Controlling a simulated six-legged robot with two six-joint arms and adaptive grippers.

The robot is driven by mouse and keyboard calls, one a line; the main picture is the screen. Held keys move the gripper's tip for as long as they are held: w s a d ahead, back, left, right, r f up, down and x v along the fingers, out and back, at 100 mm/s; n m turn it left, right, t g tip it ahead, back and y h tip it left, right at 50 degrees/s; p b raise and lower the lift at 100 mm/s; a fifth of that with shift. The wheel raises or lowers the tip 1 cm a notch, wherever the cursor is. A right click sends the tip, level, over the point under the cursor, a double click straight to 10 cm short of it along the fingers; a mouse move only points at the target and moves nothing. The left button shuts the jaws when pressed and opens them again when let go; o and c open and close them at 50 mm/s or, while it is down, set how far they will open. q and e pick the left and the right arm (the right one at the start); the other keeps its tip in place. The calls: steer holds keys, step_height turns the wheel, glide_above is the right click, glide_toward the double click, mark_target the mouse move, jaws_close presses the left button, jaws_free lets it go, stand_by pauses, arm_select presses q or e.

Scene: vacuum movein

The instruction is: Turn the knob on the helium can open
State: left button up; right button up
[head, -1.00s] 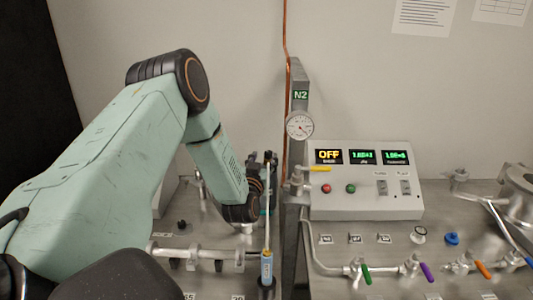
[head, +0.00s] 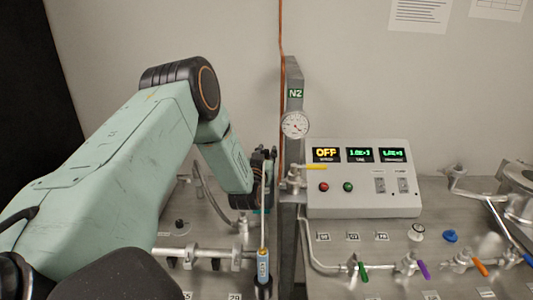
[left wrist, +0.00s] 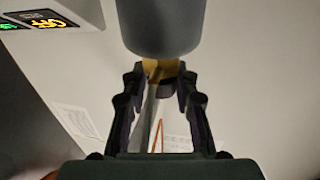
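A dark grey rounded cylinder (left wrist: 164,28) with a brass-coloured neck (left wrist: 158,68) fills the top middle of the left wrist view. It may be the helium can, but no label shows. My left gripper (left wrist: 162,85) has its two fingers spread, one on each side of the brass part; whether they touch it I cannot tell. In the head view the left gripper (head: 265,170) points away behind my arm, left of the post, and its fingertips are mostly hidden. No knob shows clearly. My right gripper is not in view.
A control box (head: 362,185) reading OFF stands right of a post with a gauge (head: 295,125). A small blue cylinder (head: 263,268) with a thin stem stands in front. Pipes with coloured valve handles (head: 423,270) run at right.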

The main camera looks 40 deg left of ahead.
arm_select(q)
steer(key=shift+s+a, duration=0.15)
steer(key=shift+c, duration=1.4)
jaws_close()
